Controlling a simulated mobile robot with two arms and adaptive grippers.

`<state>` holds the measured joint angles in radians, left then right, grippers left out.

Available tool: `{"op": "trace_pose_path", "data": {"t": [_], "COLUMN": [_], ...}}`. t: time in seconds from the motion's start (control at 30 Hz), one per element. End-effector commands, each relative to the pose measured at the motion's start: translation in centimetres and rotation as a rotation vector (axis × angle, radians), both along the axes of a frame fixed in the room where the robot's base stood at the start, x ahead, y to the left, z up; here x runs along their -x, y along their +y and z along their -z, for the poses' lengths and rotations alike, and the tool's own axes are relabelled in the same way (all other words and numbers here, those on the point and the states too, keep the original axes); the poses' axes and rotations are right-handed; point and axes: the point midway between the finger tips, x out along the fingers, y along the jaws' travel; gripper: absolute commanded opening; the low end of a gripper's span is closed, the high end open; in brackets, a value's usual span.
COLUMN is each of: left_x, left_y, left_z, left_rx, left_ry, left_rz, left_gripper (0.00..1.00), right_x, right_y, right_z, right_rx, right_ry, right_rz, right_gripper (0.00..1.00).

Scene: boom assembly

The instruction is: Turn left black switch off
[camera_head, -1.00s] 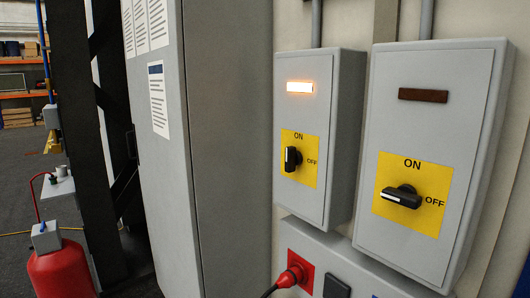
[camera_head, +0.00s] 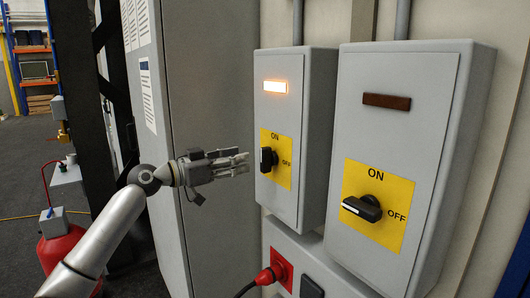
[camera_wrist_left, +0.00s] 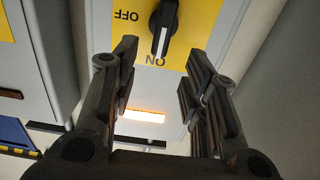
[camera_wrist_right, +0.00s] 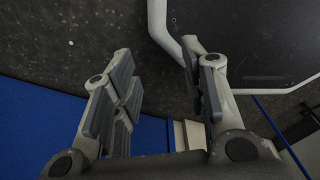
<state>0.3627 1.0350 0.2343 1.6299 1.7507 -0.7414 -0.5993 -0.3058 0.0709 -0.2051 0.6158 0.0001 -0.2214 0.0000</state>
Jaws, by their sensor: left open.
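The left black switch (camera_head: 267,160) sits on a yellow ON/OFF plate (camera_head: 283,174) on the left grey box (camera_head: 284,113). Its handle stands upright, towards ON, and the lamp (camera_head: 274,86) above it glows. My left gripper (camera_head: 244,163) is open and empty, just left of the switch. In the left wrist view, the switch (camera_wrist_left: 163,28) shows upside down, ahead of and between the open fingers (camera_wrist_left: 155,70). The right black switch (camera_head: 362,208) is turned towards OFF under a dark lamp (camera_head: 386,101). My right gripper (camera_wrist_right: 160,85) is open and empty, away from the boxes.
A grey cabinet (camera_head: 215,75) stands close behind my left arm. Below the boxes are a red socket with a plug (camera_head: 276,274) and a black socket (camera_head: 311,288). A red extinguisher (camera_head: 66,250) stands at the lower left.

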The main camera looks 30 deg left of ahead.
Motion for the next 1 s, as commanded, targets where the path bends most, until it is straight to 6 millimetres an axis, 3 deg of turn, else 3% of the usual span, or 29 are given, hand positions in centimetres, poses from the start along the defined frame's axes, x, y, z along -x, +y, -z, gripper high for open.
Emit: {"op": "trace_pose_path", "data": {"t": [0.2, 0.5, 0.7, 1.0], "left_x": [-3.1, -7.5, -8.8, -8.9], "left_y": [-1.3, -3.0, -3.6, -3.6], "left_z": [-0.6, -0.3, -0.1, 0.1], "left_rx": [0.005, 0.005, 0.002, 0.001], "left_ry": [-0.001, 0.001, 0.001, 0.002], "left_rz": [-0.001, -0.002, -0.003, -0.003], "left_gripper": [0.41, 0.41, 0.41, 0.40], "right_x": [-1.1, -1.1, -1.0, -0.7], "right_y": [-0.8, -1.1, -1.1, -1.0], "right_z": [-2.5, -4.8, -5.2, -5.1], "right_rx": [0.009, 0.012, 0.012, 0.011], "right_ry": [-0.016, -0.016, -0.015, -0.012], "right_rz": [0.003, 0.003, 0.003, 0.002], "right_gripper": [0.40, 0.40, 0.40, 0.40]}}
